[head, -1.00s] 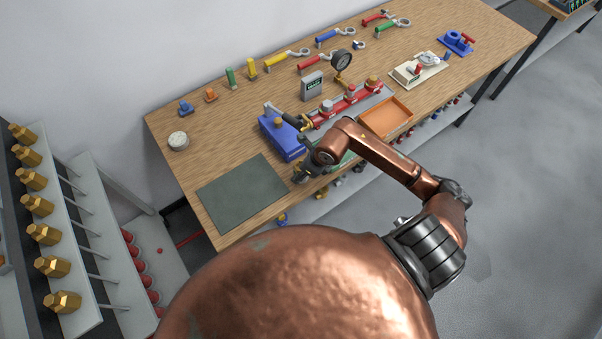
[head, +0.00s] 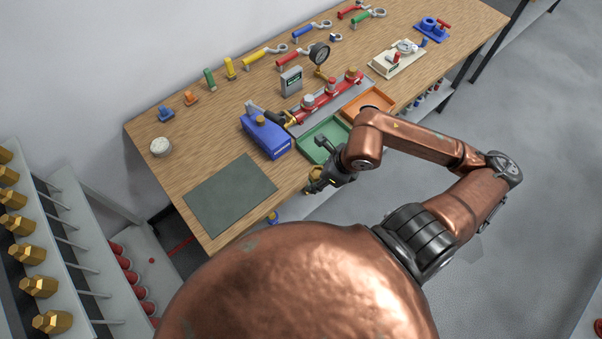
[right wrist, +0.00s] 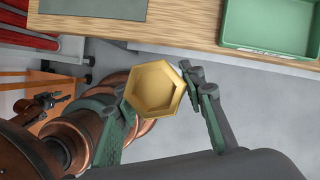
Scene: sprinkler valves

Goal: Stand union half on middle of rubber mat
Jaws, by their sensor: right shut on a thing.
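The union half (head: 315,173) is a brass-coloured hexagonal piece with an open, hollow face. My right gripper (head: 316,183) is shut on it at the bench's front edge, to the right of the mat. In the right wrist view the union half (right wrist: 156,88) sits between the two fingers of my right gripper (right wrist: 158,92), its hollow face toward the camera and floor behind it. The rubber mat (head: 230,195) is a flat dark grey-green sheet at the near left of the bench, bare. A corner of the mat (right wrist: 95,8) shows in the right wrist view. My left gripper is not visible.
A green tray (head: 325,140) lies right of the mat, with an orange tray (head: 367,104) beyond. A blue box (head: 266,137) stands behind the mat, near a red manifold (head: 328,96). A round white item (head: 161,147) lies at the left. Shelves with brass fittings (head: 38,287) stand left.

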